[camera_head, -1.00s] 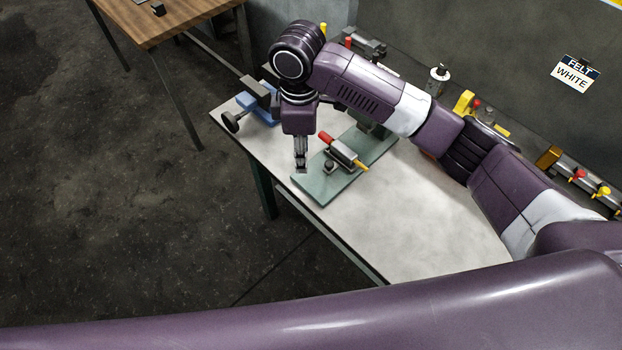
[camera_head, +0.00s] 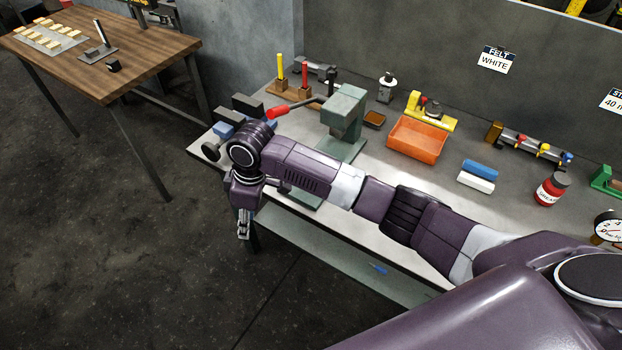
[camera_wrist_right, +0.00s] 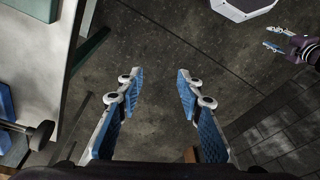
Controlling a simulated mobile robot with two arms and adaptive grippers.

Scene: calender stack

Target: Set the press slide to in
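The green press (camera_head: 343,115) stands on the grey bench, with its red-tipped lever (camera_head: 278,112) sticking out to the left. My right forearm covers most of its base plate, and I cannot make out the slide or its position. My right gripper (camera_head: 243,226) hangs off the bench's front left edge, left of the press and apart from it. In the right wrist view this gripper (camera_wrist_right: 155,88) is open and empty above the floor. My left gripper (camera_wrist_right: 277,39) shows at the top right of that view, its fingers apart and empty.
A blue vise (camera_head: 222,131) is close behind my right wrist. An orange bin (camera_head: 417,139), a yellow fixture (camera_head: 432,110) and a red bottle (camera_head: 551,190) stand further right on the bench. A wooden table (camera_head: 150,55) is at the back left. The floor at left is clear.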

